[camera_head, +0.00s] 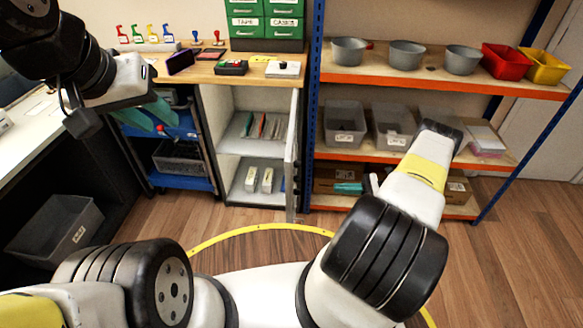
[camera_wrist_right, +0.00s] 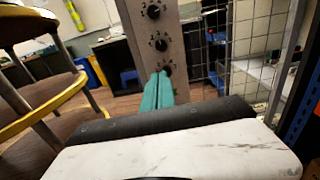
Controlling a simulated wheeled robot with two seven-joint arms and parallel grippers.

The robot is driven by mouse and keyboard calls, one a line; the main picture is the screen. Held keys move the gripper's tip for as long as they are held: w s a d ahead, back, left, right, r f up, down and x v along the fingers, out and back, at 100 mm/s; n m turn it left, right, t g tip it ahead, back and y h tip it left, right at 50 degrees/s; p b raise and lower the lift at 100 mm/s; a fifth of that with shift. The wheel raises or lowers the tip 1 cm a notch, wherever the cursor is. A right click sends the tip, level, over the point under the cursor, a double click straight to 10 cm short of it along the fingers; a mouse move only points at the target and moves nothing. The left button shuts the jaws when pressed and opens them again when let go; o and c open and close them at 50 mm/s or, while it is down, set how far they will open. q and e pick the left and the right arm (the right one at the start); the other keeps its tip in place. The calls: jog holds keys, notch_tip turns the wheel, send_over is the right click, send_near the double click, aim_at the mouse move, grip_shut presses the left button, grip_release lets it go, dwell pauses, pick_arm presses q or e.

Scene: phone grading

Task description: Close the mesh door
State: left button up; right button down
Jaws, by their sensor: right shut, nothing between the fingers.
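The mesh door (camera_head: 291,165) belongs to the white cabinet (camera_head: 228,190) under the workbench. It stands open, swung out toward me at the cabinet's right side and seen nearly edge-on. In the right wrist view, wire mesh (camera_wrist_right: 243,48) fills the upper right. My right gripper shows teal fingers (camera_wrist_right: 158,90) pressed together, empty, in front of a grey panel with black knobs.
The workbench (camera_head: 203,76) holds stamps, small devices and green drawers (camera_head: 264,20). The orange-shelved rack (camera_head: 390,79) with blue posts and bins stands right of the door. A grey bin (camera_head: 58,228) sits at lower left. Wooden floor in front of the cabinet is clear.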

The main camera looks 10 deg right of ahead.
jog(key=x, duration=1.4)
jog(key=shift+a+f, duration=0.1)
jog(key=shift+a, duration=0.05)
